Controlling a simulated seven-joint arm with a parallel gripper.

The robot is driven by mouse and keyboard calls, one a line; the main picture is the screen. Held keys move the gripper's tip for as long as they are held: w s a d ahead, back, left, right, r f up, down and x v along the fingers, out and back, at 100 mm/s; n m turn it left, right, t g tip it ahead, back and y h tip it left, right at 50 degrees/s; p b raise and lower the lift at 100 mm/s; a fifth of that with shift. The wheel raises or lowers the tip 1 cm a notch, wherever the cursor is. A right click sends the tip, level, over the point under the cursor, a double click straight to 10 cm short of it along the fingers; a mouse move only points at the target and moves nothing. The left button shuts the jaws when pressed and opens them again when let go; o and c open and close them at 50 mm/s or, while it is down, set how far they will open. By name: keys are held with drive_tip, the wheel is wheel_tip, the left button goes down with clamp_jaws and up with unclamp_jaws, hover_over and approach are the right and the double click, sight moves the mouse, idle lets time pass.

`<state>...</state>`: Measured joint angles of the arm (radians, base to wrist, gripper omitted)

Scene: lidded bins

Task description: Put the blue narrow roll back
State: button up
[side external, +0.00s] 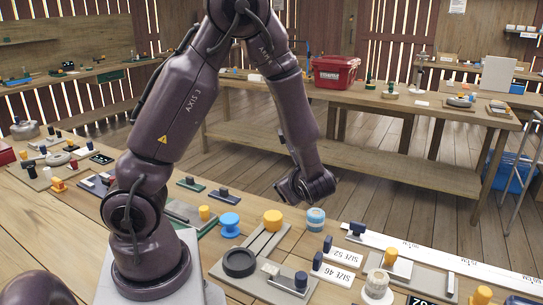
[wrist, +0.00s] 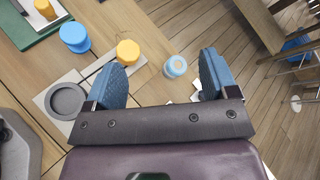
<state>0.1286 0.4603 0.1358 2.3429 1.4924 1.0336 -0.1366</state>
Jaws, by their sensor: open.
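A light blue roll with a pale band (side external: 316,219) stands on the wooden table at the back edge, right of the yellow knob. It also shows in the wrist view (wrist: 175,66), between my two fingers in the picture. A plain blue spool with wide flanges (side external: 230,224) stands further left and is at the upper left in the wrist view (wrist: 75,36). I cannot tell for certain which is the blue narrow roll. My gripper (side external: 308,190) is above the table's back edge, close over the banded roll. In the wrist view its fingers (wrist: 163,62) are wide apart with nothing held.
A grey board with a yellow knob (side external: 273,220) and dark ring (side external: 240,262) lies left of the roll. Size labels (side external: 336,268), a pale roll (side external: 378,284) and a long white ruler strip (side external: 440,259) are to the right. A red bin (side external: 335,72) stands on the far table.

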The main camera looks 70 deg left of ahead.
drive_tip(key=s+d+r+n+t+h, duration=0.2)
drive_tip(key=s+d+r+n+h, duration=0.3)
drive_tip(key=d+r+n+h, duration=0.1)
drive_tip(key=s+d+r+n+t+h, duration=0.2)
drive_tip(key=s+d+r+n+h, duration=0.3)
drive_tip(key=d+r, duration=0.4)
drive_tip(key=shift+s+r+n+h, duration=0.3)
drive_tip(key=shift+n+h, duration=0.5)
drive_tip(key=shift+n, duration=0.4)
